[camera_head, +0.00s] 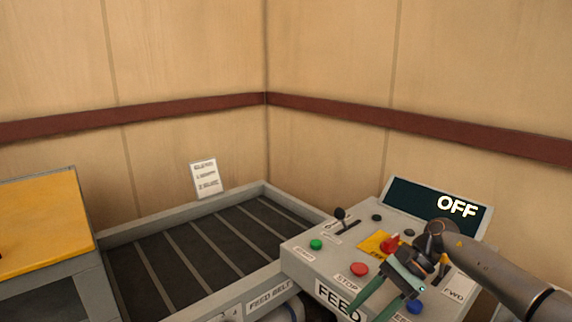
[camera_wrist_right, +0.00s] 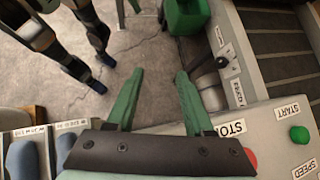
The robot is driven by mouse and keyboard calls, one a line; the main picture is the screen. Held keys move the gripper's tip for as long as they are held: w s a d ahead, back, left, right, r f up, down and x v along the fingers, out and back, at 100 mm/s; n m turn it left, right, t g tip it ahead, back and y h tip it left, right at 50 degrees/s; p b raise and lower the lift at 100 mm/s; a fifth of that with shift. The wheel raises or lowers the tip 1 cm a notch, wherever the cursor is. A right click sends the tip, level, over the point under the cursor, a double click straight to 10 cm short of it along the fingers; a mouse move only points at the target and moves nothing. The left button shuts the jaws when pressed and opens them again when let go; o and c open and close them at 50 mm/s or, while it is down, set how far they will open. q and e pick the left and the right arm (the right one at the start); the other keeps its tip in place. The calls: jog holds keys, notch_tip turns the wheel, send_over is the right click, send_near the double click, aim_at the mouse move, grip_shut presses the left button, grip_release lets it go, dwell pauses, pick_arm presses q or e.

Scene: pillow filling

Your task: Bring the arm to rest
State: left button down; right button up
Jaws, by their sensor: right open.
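My right arm comes in from the lower right in the head view, and its green-fingered gripper (camera_head: 366,311) hangs over the front of the control panel (camera_head: 302,262). In the right wrist view the gripper (camera_wrist_right: 158,74) is open, its two green fingers apart with nothing between them. Grey floor shows beyond the fingertips. The display (camera_head: 410,200) at the back of the panel reads OFF. My left gripper is not in the head view.
The panel has a green START button (camera_head: 316,244), a red STOP button (camera_head: 359,270), a black lever (camera_head: 340,214), a red knob (camera_head: 391,242) and a blue button (camera_head: 414,307). The feed belt (camera_head: 190,250) lies left, beside a yellow-topped unit (camera_head: 45,222). Walls close the back.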

jog(key=s+a+f+m+t+y, duration=0.2)
jog(key=a+m+t+y, duration=0.3)
jog(key=a+m, duration=0.45)
jog(key=s+a+f+m+t+y, duration=0.25)
jog(key=a+m+t+y, duration=0.35)
jog(key=m, duration=0.6)
jog(key=s+d+f+m+t+h, duration=0.2)
jog(key=d+f+m+t+h, duration=0.3)
jog(key=m, duration=0.7)
jog(key=s+d+f+m+t+h, duration=0.25)
jog(key=f+m+h, duration=0.4)
jog(key=m, duration=0.55)
jog(key=s+d+f+m+g+h, duration=0.3)
jog(key=s+d+f+m, duration=0.1)
jog(key=s+f+m, duration=0.1)
jog(key=s+d+f+m+g+h, duration=0.3)
jog(key=s+d+f+m, duration=0.2)
jog(key=s, duration=0.5)
jog(key=shift+d+f+m, duration=0.15)
jog(key=shift+f+m, duration=0.55)
jog(key=shift+m, duration=0.35)
